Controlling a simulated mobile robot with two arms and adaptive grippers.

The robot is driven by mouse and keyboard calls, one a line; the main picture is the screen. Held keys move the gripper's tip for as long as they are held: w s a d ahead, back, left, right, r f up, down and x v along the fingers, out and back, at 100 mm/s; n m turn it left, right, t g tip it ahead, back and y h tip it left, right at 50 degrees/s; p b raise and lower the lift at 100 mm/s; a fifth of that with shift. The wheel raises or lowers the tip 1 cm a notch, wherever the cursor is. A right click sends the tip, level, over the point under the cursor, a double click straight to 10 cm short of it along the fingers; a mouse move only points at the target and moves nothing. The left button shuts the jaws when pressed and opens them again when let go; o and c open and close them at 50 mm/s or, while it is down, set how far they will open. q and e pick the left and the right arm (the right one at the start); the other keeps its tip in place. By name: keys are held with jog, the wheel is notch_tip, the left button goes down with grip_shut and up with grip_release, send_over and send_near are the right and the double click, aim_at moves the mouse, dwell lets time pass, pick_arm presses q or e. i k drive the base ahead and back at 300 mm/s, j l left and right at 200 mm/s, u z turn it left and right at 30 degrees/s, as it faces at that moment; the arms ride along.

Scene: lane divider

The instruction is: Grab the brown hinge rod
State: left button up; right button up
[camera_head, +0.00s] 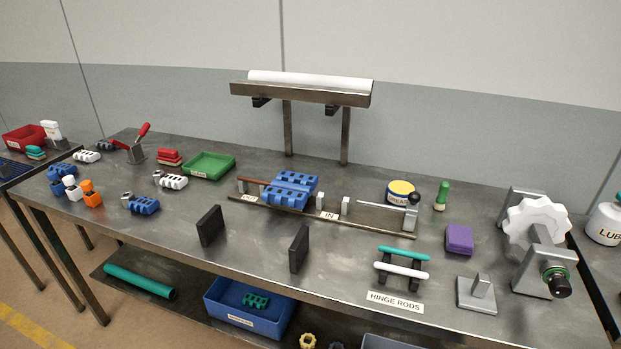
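A thin reddish-brown rod (252,181) lies at the left end of the long assembly fixture (372,221) on the table. Its right end meets the blue slotted hinge blocks (290,190); I cannot tell whether it enters them. A hinge rod rack in front right, behind the label "HINGE RODS" (395,302), holds a green rod (403,253) and a white rod (401,269). No brown rod shows on that rack. Neither of my grippers is in view.
Two dark upright plates (210,226) stand in front of the fixture. A green tray (209,165), a yellow-topped round tin (400,191), a purple block (459,239) and a white-geared crank device (538,222) stand around it. A raised shelf (300,93) stands behind.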

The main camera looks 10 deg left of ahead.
aim_at(265, 184)
jog(key=j+z, duration=0.35)
jog(key=j, duration=0.15)
jog(key=j+z, duration=0.3)
jog(key=j, duration=0.2)
jog(key=j+z, duration=0.35)
jog(key=j, duration=0.15)
jog(key=k+j+z, duration=0.2)
jog(key=j+z, duration=0.15)
jog(key=j, duration=0.1)
